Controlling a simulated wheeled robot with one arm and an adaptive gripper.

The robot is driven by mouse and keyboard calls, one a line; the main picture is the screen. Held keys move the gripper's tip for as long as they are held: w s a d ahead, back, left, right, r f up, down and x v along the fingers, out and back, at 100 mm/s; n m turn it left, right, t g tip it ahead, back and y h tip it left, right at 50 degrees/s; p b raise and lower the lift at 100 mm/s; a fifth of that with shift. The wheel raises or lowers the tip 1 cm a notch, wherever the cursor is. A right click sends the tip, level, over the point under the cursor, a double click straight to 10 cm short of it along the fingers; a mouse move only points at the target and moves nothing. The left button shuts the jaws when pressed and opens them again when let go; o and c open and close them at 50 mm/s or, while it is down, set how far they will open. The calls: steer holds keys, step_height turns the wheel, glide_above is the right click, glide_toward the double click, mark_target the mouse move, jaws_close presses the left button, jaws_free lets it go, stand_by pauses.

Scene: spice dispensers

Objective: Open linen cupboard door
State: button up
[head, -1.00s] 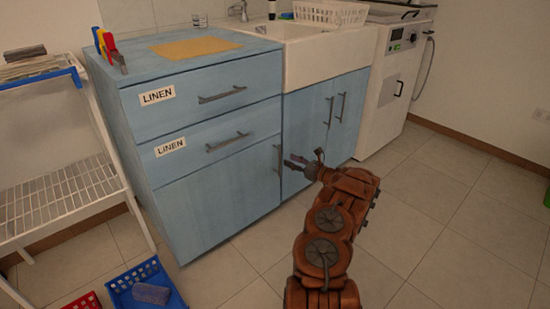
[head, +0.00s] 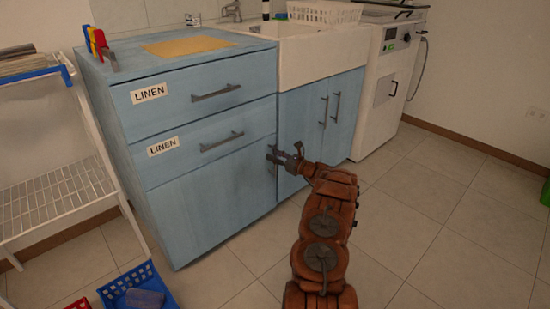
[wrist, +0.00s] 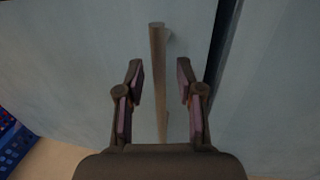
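The blue linen cupboard (head: 205,207) has two drawers with LINEN labels above a lower door, which is shut. The door's vertical bar handle (wrist: 158,75) runs through the middle of the wrist view. My gripper (head: 272,155) is at this handle at the door's right edge in the head view. In the wrist view my gripper (wrist: 160,85) is open, with one finger on each side of the handle and a gap showing on both sides. The handle is mostly hidden by my gripper in the head view.
The sink cabinet (head: 308,115) with two handles stands directly right of the cupboard. A white rack (head: 55,200) stands left. A blue basket (head: 112,292) is on the floor in front of the rack. Floor tiles (head: 420,225) to the right are clear.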

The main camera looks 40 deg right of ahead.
steer(key=shift+c, duration=0.3)
jaws_close()
stand_by(0.3)
